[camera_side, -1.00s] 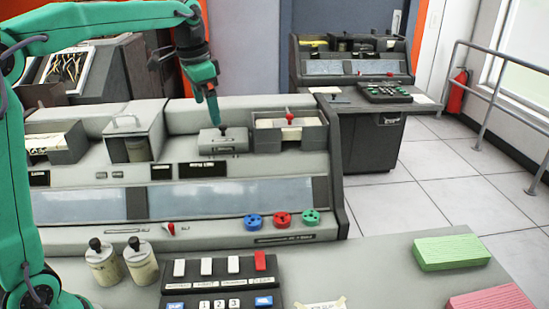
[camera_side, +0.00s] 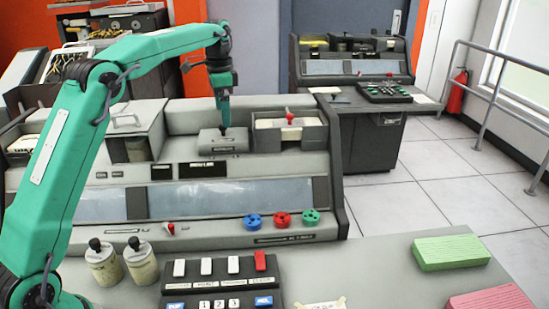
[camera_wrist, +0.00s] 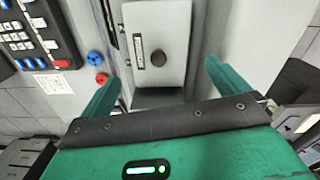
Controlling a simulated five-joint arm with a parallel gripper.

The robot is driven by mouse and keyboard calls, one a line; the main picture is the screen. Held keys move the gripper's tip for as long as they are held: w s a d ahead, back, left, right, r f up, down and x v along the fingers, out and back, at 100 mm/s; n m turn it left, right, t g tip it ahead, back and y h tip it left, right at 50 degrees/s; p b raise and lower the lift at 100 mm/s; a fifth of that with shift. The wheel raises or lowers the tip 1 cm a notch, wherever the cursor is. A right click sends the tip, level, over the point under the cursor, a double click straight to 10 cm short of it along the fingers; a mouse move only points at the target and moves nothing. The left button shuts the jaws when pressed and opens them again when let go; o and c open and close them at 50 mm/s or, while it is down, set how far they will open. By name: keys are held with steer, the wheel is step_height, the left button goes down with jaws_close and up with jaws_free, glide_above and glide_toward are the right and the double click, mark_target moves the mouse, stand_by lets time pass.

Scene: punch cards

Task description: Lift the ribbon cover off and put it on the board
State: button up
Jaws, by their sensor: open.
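The ribbon cover (camera_side: 210,141) is a low grey lid with a small dark knob and a label, seated on the machine's rear deck in the side view. In the wrist view the same cover (camera_wrist: 174,28) lies ahead, its round dark knob (camera_wrist: 157,58) facing me. My gripper (camera_side: 224,126) points down over the cover, its tips by the knob. The wrist view shows it open, with green fingers apart on either side of the cover's near end. I cannot tell whether they touch it. A pale grey board surface (camera_side: 372,262) spreads in front of the machine.
An open tray with a red knob (camera_side: 290,117) stands right of the cover, and a handled box (camera_side: 134,124) stands left. Two jars (camera_side: 140,263), a button panel (camera_side: 215,277), a green card stack (camera_side: 450,252) and a pink one (camera_side: 492,301) occupy the front surface.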

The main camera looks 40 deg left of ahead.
mark_target(225, 133)
steer(key=shift+f, duration=0.1)
steer(key=shift+f, duration=1.15)
steer(key=shift+d+f, duration=0.1)
steer(key=shift+f, duration=2.55)
steer(key=c, duration=0.7)
steer(key=shift+r, duration=0.1)
